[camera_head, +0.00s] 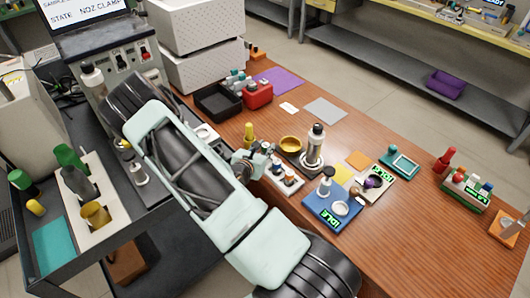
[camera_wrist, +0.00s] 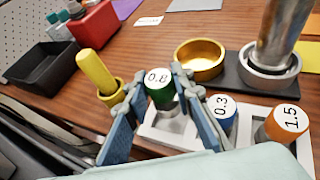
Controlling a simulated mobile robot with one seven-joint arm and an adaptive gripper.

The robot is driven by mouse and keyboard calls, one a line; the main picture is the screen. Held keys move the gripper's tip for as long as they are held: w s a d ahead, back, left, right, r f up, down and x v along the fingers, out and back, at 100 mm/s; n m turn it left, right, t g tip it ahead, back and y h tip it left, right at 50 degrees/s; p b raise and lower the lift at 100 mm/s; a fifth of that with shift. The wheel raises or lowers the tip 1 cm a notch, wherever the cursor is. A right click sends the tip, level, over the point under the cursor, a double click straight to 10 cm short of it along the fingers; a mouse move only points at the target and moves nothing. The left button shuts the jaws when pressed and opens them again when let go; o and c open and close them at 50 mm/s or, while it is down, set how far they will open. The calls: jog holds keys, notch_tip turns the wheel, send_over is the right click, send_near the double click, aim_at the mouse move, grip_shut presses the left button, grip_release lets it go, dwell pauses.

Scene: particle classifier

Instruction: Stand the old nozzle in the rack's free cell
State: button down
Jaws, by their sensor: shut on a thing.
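The nozzle (camera_wrist: 159,86) has a green collar and a white top marked 0.8. In the wrist view my gripper (camera_wrist: 156,94) has its blue-grey fingers closed on either side of it. The nozzle's grey lower body shows below the collar, over the left end of the white rack (camera_wrist: 246,145). I cannot tell whether it rests in a cell or hangs just above it. A blue nozzle marked 0.3 (camera_wrist: 222,109) and an orange nozzle marked 1.5 (camera_wrist: 287,122) stand in the rack to the right. In the head view my gripper (camera_head: 254,164) is at the rack's left end (camera_head: 287,184).
A yellow rod in a yellow cup (camera_wrist: 97,75) stands close left of my gripper. A gold bowl (camera_wrist: 200,60) and a metal cylinder on a dark base (camera_wrist: 282,35) stand behind the rack. A blue IDLE pad (camera_head: 331,212) lies right of the rack. A black tray (camera_head: 217,101) is farther back.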

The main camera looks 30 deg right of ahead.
jog(key=shift+f, duration=1.25)
jog(key=shift+f, duration=0.2)
jog(key=c, duration=1.9)
grip_release()
jog(key=shift+c, duration=0.2)
jog(key=shift+r, duration=0.15)
jog(key=shift+s+a+r, duration=0.1)
jog(key=shift+s+a, duration=0.05)
jog(key=shift+a, duration=0.1)
jog(key=v, duration=1.1)
jog(key=shift+s+a+r+b, duration=0.15)
jog(key=shift+s+r+b, duration=0.05)
jog(key=shift+b, duration=0.15)
